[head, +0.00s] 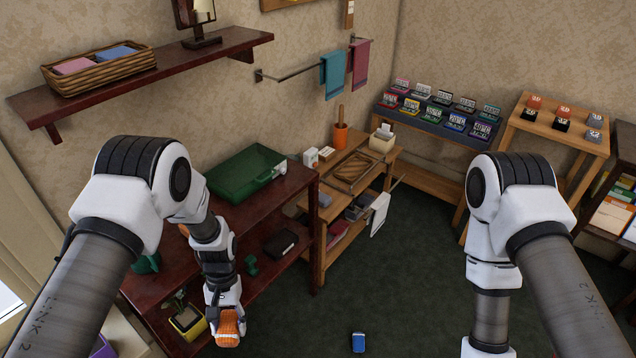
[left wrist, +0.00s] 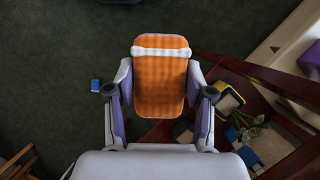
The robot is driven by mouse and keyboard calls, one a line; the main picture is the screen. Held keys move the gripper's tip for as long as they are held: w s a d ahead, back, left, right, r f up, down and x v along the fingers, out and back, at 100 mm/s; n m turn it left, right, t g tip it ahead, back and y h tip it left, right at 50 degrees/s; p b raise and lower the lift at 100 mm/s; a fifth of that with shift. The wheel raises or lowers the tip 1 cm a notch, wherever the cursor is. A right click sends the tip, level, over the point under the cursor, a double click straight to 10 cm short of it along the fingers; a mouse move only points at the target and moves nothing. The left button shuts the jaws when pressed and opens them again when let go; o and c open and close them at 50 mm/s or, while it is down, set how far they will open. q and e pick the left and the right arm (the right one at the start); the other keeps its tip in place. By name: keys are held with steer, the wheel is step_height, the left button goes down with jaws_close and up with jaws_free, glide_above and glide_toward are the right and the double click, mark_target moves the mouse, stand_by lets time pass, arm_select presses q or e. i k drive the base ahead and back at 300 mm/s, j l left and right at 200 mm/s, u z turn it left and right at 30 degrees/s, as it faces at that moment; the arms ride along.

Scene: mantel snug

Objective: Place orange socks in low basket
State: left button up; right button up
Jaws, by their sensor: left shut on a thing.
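The orange socks (head: 228,330) are a folded orange bundle with a white band, low in the centre-left of the head view. My left gripper (head: 225,314) is shut on them, above the floor in front of the dark red shelf unit. In the left wrist view the socks (left wrist: 160,88) sit between the two fingers, with dark green carpet and part of the shelf unit beyond. My right gripper is out of frame.
A small blue item (head: 358,342) lies on the carpet. The carpet (head: 400,270) in the middle is mostly clear.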

mark_target(348, 175)
steer(key=i+l, duration=0.4)
steer(key=l, duration=0.15)
steer(key=i+l, duration=0.8)
steer(key=l, duration=0.2)
steer(key=i+l, duration=0.4)
steer(key=l, duration=0.15)
steer(key=i+l, duration=0.25)
steer(key=i, duration=0.15)
steer(key=i+l, duration=0.25)
steer(key=i, duration=0.2)
steer(key=j+u, duration=0.05)
